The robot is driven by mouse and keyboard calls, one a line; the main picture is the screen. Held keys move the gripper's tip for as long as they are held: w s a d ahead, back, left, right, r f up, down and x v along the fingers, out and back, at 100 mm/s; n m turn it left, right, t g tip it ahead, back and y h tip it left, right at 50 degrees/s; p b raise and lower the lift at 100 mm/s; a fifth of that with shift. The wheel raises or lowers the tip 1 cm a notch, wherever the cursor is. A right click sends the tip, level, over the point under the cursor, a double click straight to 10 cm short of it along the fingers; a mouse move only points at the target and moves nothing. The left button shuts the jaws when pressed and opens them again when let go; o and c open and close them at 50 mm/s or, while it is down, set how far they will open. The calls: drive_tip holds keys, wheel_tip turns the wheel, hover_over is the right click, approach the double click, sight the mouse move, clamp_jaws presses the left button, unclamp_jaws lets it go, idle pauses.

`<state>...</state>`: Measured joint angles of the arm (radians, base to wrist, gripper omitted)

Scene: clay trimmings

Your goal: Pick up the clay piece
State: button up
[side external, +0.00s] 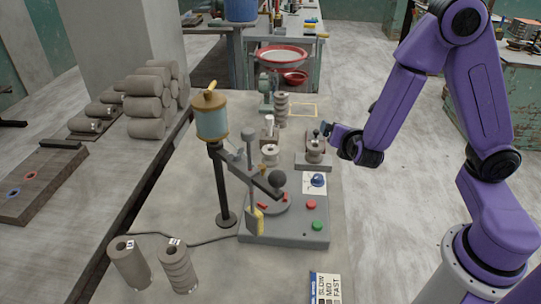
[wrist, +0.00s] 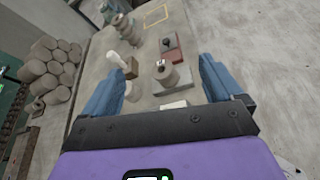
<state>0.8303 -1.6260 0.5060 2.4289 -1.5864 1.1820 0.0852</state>
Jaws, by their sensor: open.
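Several grey, clay-like pieces are in view, and I cannot tell which one the task means. A small spool-shaped piece with a hole (wrist: 166,76) shows between and beyond my fingers in the wrist view. Two hollow grey cylinders, one plain (side external: 129,264) and one ridged (side external: 178,266), stand at the front left of the table in the side view. Another ridged grey column (side external: 282,110) stands further back. My gripper (wrist: 160,66) has its two blue fingers spread apart with nothing held between them. In the side view my gripper (side external: 335,143) is small and partly hidden, near the table's right edge.
A grey machine with red and green buttons (side external: 290,228) fills the table's middle, beside a post holding a blue container (side external: 211,118). Stacked grey cylinders (side external: 150,98) lie left. A red bowl (side external: 281,57) stands at the back. A SLOW/MID/FAST card (side external: 325,288) lies in front.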

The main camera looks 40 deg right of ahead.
drive_tip(key=w+a+f+n+t+y, duration=0.3)
drive_tip(key=w+f+n, duration=0.1)
drive_tip(key=f+n, duration=0.15)
drive_tip(key=n+y, duration=0.4)
drive_tip(key=n, duration=0.1)
approach(271, 150)
drive_tip(key=shift+w+d+f, duration=0.2)
drive_tip(key=shift+w+f, duration=0.2)
drive_tip(key=shift+w, duration=0.1)
drive_tip(key=shift+w+d+f, duration=0.2)
drive_tip(key=shift+w+f, duration=0.2)
drive_tip(key=shift+w, duration=0.05)
drive_tip(key=shift+a+r+x, duration=0.1)
drive_tip(key=shift+x, duration=1.35)
drive_tip(key=shift+a+r+x, duration=0.1)
drive_tip(key=shift+x, duration=1.3)
drive_tip(key=shift+w, duration=0.15)
drive_tip(key=c, duration=1.3)
drive_tip(key=shift+r, duration=0.2)
